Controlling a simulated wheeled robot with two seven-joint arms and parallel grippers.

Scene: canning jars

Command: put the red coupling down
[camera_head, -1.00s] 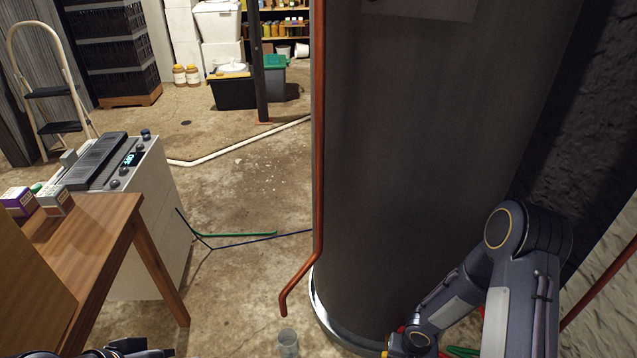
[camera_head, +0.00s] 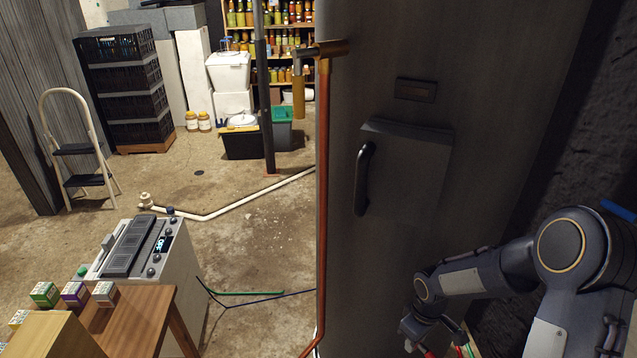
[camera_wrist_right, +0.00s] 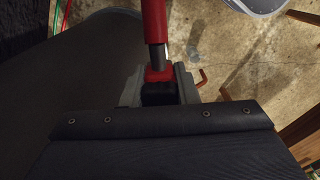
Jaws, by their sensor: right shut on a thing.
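My right gripper (camera_wrist_right: 158,92) is shut on a red part, which I take to be the red coupling (camera_wrist_right: 158,74). In the right wrist view it sits between the jaws, with a short grey metal shaft and a thicker red length (camera_wrist_right: 153,20) in line beyond it. In the head view the right gripper (camera_head: 420,338) is low, beside the tall grey tank (camera_head: 400,270), with a bit of red at the bottom edge. The frame edge cuts off most of what it holds. My left gripper is out of view.
A copper pipe (camera_head: 323,200) runs down the tank's left side. A wooden table (camera_head: 130,325) with small boxes stands at lower left, beside a white machine (camera_head: 150,255). A green and a dark line cross the floor. Open concrete floor (camera_head: 250,240) lies between the machine and tank.

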